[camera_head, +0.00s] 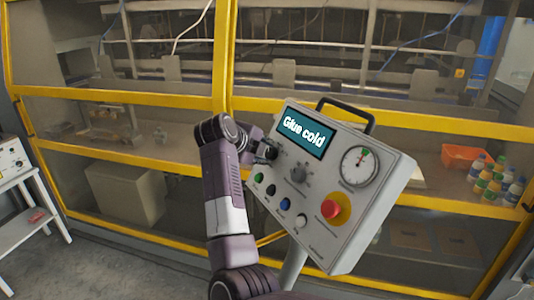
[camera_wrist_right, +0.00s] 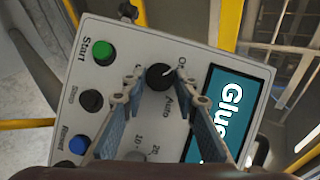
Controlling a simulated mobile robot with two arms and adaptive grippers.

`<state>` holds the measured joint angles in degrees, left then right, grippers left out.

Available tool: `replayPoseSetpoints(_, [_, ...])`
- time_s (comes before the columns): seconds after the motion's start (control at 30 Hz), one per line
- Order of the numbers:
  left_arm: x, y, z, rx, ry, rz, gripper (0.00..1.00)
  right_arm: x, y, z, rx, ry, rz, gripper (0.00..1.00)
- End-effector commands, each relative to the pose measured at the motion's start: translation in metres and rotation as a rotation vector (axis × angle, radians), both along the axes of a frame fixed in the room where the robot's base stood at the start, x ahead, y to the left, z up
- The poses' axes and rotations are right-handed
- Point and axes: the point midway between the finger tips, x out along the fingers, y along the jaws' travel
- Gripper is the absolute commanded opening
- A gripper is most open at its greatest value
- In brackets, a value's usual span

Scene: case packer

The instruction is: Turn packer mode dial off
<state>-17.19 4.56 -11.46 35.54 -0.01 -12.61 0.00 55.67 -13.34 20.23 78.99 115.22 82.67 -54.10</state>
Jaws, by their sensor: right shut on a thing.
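A grey control panel (camera_head: 318,236) with a "Glue cold" screen (camera_head: 304,134) stands tilted in front of the yellow-framed machine. The black packer mode dial (camera_wrist_right: 158,77) sits beside the screen in the right wrist view. Its white mark points up and right toward a label starting with "O"; "Auto" is printed below it. My right gripper (camera_wrist_right: 160,80) has its two fingers on either side of the dial and is shut on it. In the head view my right gripper (camera_head: 264,150) is at the panel's upper left edge, largely covering the dial. My left gripper is out of view.
Start (camera_wrist_right: 103,50), stop (camera_wrist_right: 91,101) and blue reset (camera_wrist_right: 79,146) buttons line the panel near my fingers. A second, grey knob (camera_head: 299,174), a red emergency button (camera_head: 331,208) and a gauge (camera_head: 360,166) sit on it too. A handle (camera_head: 347,110) rises behind.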

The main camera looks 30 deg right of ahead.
Motion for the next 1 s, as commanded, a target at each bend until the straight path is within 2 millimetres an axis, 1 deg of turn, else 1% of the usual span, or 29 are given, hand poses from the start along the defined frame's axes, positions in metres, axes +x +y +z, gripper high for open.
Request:
replayPoseSetpoints(0.23, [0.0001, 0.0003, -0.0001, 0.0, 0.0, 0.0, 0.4, 0.0002, 0.0008, -0.0009, 0.006, 0.051, 0.028, 0.03])
replayPoseSetpoints(0.67, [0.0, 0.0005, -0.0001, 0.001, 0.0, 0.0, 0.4, 0.0003, 0.0007, -0.0009, 0.006, 0.058, 0.034, 0.03])
replayPoseSetpoints(0.7, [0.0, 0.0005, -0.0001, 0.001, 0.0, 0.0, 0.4, 0.0003, 0.0007, -0.0009, 0.006, 0.058, 0.034, 0.31])
replayPoseSetpoints(0.83, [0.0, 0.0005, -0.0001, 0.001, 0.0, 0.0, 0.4, 0.0003, 0.0005, -0.0006, 0.005, 0.057, 0.033, 0.45])
replayPoseSetpoints(1.0, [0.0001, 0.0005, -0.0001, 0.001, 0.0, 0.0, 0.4, 0.0002, 0.0001, 0.0, 0.004, 0.056, 0.032, 0.45])
